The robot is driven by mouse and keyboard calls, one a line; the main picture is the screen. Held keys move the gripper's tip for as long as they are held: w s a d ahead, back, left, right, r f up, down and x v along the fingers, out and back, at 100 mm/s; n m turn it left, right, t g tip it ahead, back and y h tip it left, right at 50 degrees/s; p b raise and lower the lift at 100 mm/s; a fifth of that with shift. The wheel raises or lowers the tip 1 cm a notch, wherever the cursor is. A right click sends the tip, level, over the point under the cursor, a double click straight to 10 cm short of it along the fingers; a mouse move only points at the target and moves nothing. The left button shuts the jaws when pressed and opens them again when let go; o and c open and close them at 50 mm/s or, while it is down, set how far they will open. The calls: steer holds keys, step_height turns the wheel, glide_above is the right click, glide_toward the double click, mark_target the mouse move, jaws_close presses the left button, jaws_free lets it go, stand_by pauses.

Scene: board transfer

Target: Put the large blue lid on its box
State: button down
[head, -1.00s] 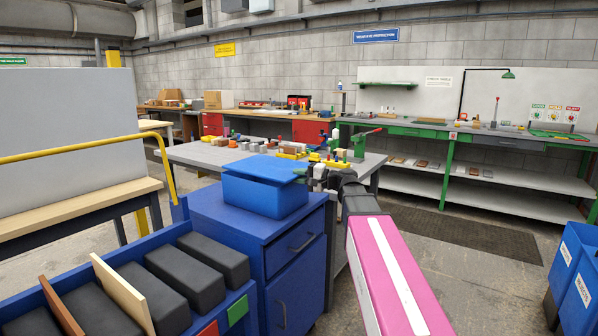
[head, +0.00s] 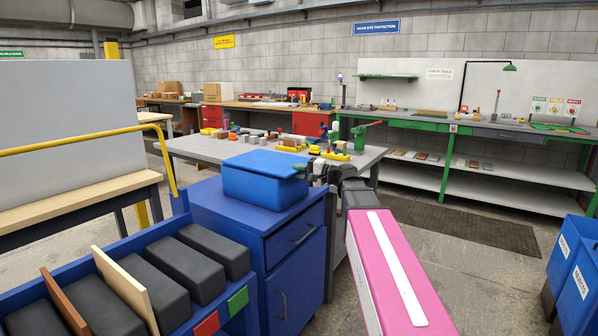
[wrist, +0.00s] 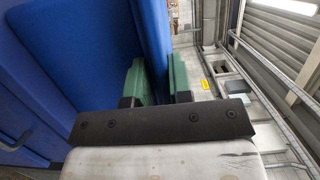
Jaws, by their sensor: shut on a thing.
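The large blue lid (head: 264,163) lies over the top of the blue box (head: 262,193), which stands on the blue cabinet. The lid looks about level and lines up closely with the box outline; I cannot tell whether it is fully seated. My gripper (head: 303,167) is at the lid's right edge, shut on it. In the wrist view the green fingers of my gripper (wrist: 157,78) stand on either side of the lid's blue edge (wrist: 154,40). A blue wall, likely the box (wrist: 85,50), shows at left there.
A blue rack (head: 178,262) with dark blocks and boards stands at front left. A grey table (head: 190,148) with many small parts is behind. Blue bins (head: 572,262) stand at right.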

steer(key=shift+f, duration=0.35)
steer(key=c, duration=0.9)
jaws_free()
steer(key=shift+c, duration=0.2)
steer(key=v, duration=1.1)
